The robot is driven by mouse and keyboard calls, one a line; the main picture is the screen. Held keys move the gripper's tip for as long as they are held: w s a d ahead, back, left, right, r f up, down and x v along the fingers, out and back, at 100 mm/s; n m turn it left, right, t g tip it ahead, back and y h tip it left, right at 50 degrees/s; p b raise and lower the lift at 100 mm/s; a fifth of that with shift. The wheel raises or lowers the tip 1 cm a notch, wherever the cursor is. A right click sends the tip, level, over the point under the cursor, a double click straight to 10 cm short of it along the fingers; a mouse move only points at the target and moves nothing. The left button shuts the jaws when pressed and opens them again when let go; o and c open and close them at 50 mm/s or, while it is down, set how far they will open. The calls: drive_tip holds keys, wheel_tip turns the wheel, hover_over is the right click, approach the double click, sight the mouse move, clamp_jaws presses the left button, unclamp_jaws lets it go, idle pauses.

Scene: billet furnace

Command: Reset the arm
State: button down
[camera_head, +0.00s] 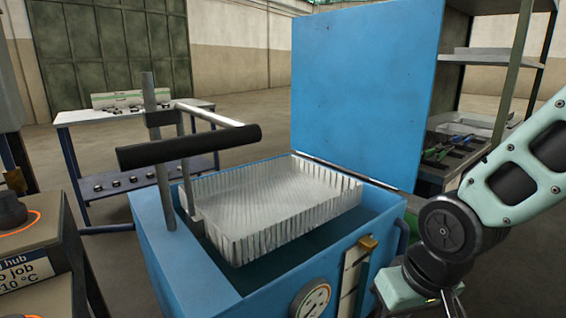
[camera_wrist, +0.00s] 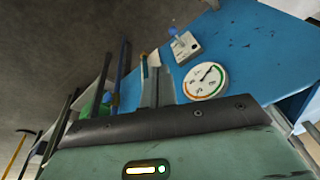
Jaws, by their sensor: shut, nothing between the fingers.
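My gripper (camera_wrist: 157,72) shows in the wrist view. Its grey fingers are together with nothing between them, in front of the blue tank's front face. The green gripper body with a lit status strip fills the bottom of that view. In the head view my arm comes in from the right and bends down beside the tank's front right corner; the fingers are out of sight there. The blue tank (camera_head: 180,268) stands with its lid (camera_head: 365,85) raised. A pale ribbed basket (camera_head: 270,205) sits in its opening.
A dial gauge (camera_head: 312,300) is on the tank front; it also shows in the wrist view (camera_wrist: 205,81). A black handle bar (camera_head: 190,147) stands over the tank's left side. A workbench (camera_head: 135,112) is behind left, shelving (camera_head: 490,57) behind right. Open floor lies behind.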

drive_tip(key=s+a+r+n+g+h, duration=0.1)
drive_tip(key=s+a+r+n, duration=0.15)
drive_tip(key=s, duration=0.35)
drive_tip(key=s+a+r+n+g, duration=0.1)
drive_tip(key=s+n, duration=0.2)
drive_tip(key=s, duration=0.2)
wheel_tip(320, 180, up, 20)
drive_tip(key=p, duration=1.9)
drive_tip(key=shift+d+f, duration=0.15)
drive_tip(key=shift+f, duration=0.1)
